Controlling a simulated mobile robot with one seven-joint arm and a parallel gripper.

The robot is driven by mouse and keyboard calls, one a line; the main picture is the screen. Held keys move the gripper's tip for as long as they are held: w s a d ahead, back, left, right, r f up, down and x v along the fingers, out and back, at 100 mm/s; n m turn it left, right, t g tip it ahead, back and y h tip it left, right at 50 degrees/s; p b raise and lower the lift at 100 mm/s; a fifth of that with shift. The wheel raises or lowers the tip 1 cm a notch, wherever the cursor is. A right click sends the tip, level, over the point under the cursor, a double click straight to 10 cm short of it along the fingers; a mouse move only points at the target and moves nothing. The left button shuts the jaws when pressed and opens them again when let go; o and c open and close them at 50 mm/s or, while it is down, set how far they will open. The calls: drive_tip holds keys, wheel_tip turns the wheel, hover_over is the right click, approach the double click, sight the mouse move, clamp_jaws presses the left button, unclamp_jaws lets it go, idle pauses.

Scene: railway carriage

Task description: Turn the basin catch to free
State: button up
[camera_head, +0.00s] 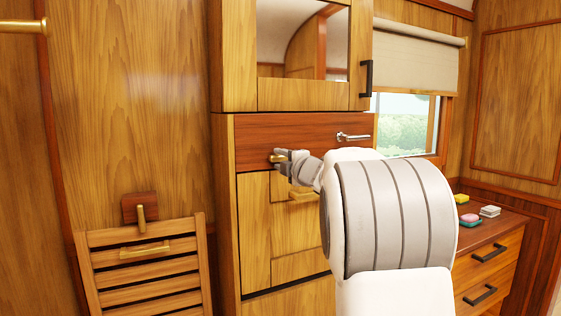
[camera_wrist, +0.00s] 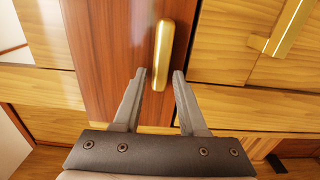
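The basin catch is a brass bar (camera_head: 275,158) on the dark red-brown panel (camera_head: 255,133) of the cabinet in the head view. It lies level, along the panel. In the wrist view the catch (camera_wrist: 163,45) runs lengthwise along the same dark strip. My gripper (camera_head: 284,156) is at the catch. In the wrist view my gripper (camera_wrist: 159,75) is open, one finger on each side of the catch's near end. Whether the fingers touch the catch cannot be told. My arm hides part of the cabinet front.
A brass handle (camera_wrist: 283,30) is on the lighter panel beside the catch. A metal lever handle (camera_head: 352,137) is at the dark panel's right. A slatted folding seat (camera_head: 145,272) with its own brass catch (camera_head: 141,217) is at left. Soaps (camera_head: 470,219) lie on a drawer top at right.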

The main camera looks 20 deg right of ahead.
drive_tip(key=shift+o, duration=0.7)
drive_tip(key=s+p, duration=0.1)
drive_tip(key=s, duration=1.6)
drive_tip(key=shift+s+d, duration=0.25)
